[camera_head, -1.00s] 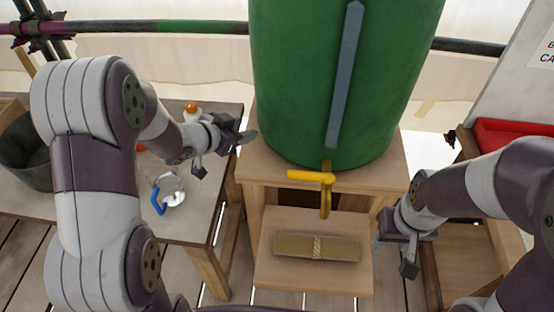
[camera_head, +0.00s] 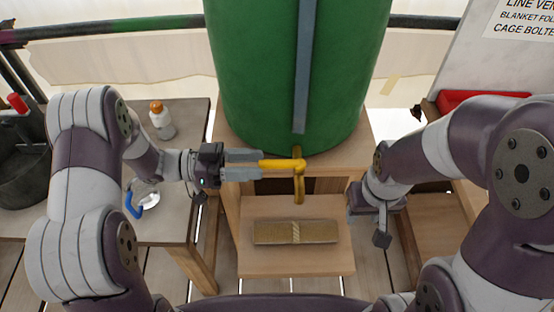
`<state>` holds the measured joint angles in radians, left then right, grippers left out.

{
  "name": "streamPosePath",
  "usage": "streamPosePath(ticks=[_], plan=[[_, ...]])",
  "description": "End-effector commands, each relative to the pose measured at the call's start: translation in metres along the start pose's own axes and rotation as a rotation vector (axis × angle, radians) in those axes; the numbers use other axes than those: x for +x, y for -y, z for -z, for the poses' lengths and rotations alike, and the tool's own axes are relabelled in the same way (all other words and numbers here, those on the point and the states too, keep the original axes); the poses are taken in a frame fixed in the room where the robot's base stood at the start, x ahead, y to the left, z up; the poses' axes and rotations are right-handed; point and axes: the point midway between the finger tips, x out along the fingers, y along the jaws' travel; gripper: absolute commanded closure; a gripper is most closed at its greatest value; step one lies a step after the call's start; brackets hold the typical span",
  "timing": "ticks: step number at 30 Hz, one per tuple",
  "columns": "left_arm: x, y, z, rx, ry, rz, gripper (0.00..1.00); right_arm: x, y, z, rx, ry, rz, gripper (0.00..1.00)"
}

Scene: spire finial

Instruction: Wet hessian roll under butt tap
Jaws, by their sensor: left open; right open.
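The hessian roll (camera_head: 270,233), tan with a pale tie around its middle, lies on the low wooden shelf (camera_head: 330,262) below the tap. The yellow tap (camera_head: 299,186) sticks out at the foot of the green butt (camera_head: 262,90), its lever pointing left and its spout down. My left gripper (camera_head: 258,165) is open, with its fingers at the left end of the tap lever; I cannot tell whether they touch it. My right gripper (camera_head: 368,222) is open and empty, to the right of the shelf. No water shows from the spout.
A red tray (camera_head: 480,100) and a lettered board (camera_head: 500,55) stand at the right.

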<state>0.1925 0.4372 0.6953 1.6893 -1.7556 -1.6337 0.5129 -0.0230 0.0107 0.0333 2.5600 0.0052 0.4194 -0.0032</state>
Motion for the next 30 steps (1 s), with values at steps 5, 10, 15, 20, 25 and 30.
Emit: streamPosePath(ticks=[5, 10, 15, 20, 25, 30], plan=[[0.036, -0.001, 0.001, 0.002, 0.002, -0.002, 0.54, -0.004, 0.0, 0.001, 0.0, 0.0, 0.0, 0.57], [0.055, 0.0, 0.0, 0.002, 0.002, 0.001, 0.54, -0.005, 0.0, 0.001, 0.0, 0.0, 0.0, 0.57], [0.06, 0.0, 0.0, 0.002, 0.001, 0.003, 0.54, -0.005, 0.0, 0.001, 0.0, 0.0, 0.0, 0.57], [0.06, 0.0, 0.0, 0.002, 0.001, 0.003, 0.54, -0.005, 0.0, 0.001, 0.0, 0.0, 0.0, 0.57], [0.06, 0.0, 0.0, 0.002, 0.001, 0.003, 1.0, -0.005, 0.0, 0.001, 0.0, 0.0, 0.0, 0.57], [0.06, 0.0, 0.0, 0.002, 0.001, 0.002, 1.0, -0.005, 0.0, 0.001, 0.0, 0.0, 0.0, 0.57]])
